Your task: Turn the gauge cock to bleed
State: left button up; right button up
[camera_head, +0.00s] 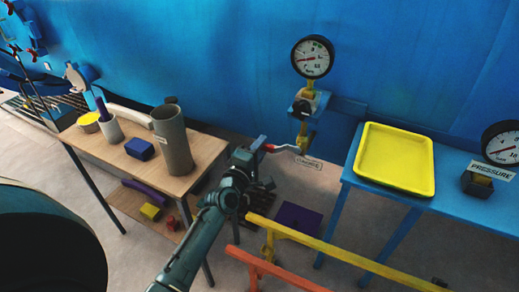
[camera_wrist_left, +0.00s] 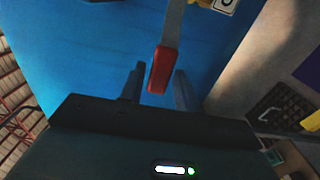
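The gauge cock's lever (camera_head: 283,148) has a pale metal stem and a red grip, and points left from a brass-yellow fitting (camera_head: 305,140) below the round pressure gauge (camera_head: 313,57). My left gripper (camera_head: 258,146) is at the lever's red end. In the left wrist view, the red grip (camera_wrist_left: 160,70) lies between the two fingers of my left gripper (camera_wrist_left: 158,85), with gaps on both sides, so the fingers are open around it. A small label (camera_head: 310,163) hangs below the fitting; its text is too small to read. My right gripper is not in view.
A blue table (camera_head: 455,195) at right holds a yellow tray (camera_head: 395,158) and a second gauge (camera_head: 502,144). A wooden table (camera_head: 100,148) at left holds a grey cylinder (camera_head: 173,142). A yellow rail (camera_head: 335,250) crosses the lower foreground. A blue wall (camera_head: 230,60) stands behind.

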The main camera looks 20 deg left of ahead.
pick_arm(q)
jog(key=shift+o, duration=1.1)
jog(key=s, duration=1.3)
jog(key=shift+a, duration=0.2)
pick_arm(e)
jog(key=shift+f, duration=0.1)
pick_arm(q)
jog(key=shift+s, duration=0.1)
